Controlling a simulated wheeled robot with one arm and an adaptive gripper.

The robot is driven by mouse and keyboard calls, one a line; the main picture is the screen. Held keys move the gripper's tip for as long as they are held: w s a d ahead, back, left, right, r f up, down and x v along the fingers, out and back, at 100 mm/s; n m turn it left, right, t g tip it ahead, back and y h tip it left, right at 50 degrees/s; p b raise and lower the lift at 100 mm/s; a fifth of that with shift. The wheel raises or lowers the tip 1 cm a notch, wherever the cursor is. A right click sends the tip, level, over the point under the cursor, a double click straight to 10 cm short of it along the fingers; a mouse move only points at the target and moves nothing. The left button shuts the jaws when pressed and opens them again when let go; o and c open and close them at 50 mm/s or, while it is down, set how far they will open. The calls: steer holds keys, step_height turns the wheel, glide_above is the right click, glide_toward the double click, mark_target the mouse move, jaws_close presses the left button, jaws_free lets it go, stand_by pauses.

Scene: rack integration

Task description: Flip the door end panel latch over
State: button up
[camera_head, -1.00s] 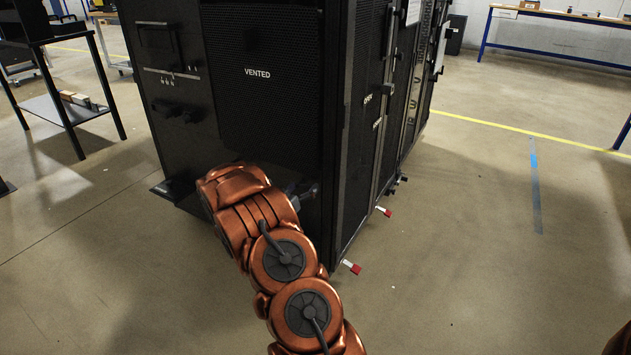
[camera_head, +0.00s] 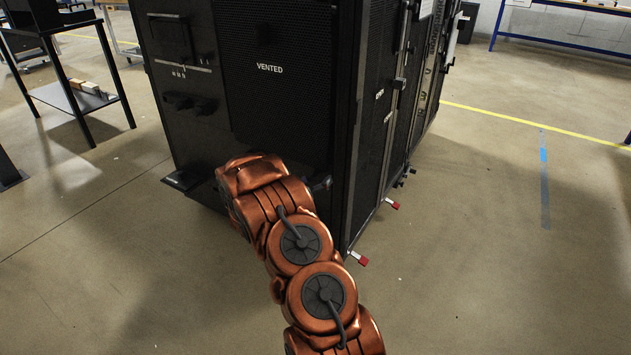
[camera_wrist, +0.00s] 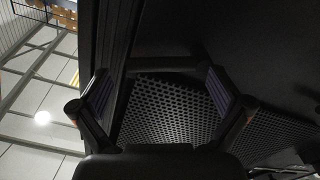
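The black rack (camera_head: 300,120) stands ahead of me, with a mesh panel marked VENTED (camera_head: 270,95) facing me. I cannot clearly pick out the door end panel latch in either view. My gripper is mostly hidden behind my copper arm in the head view, where a small dark part (camera_head: 321,184) shows near the rack's lower front corner. In the wrist view, my gripper (camera_wrist: 160,92) is open with its two fingers wide apart. Perforated black panel (camera_wrist: 165,108) shows between the fingers, with a dark bar (camera_wrist: 165,65) across its upper edge. I see nothing held.
Red-tipped pieces (camera_head: 358,258) stick out low on the rack's right side. A dark foot (camera_head: 185,180) juts out at its lower left. A black shelf table (camera_head: 75,97) stands at the left and a blue-legged bench (camera_head: 570,45) at the back right. The floor at right is open.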

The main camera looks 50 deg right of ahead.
steer(key=s+a, duration=0.2)
steer(key=a, duration=0.9)
steer(key=shift+s+a, duration=0.15)
steer(key=shift+a, duration=0.25)
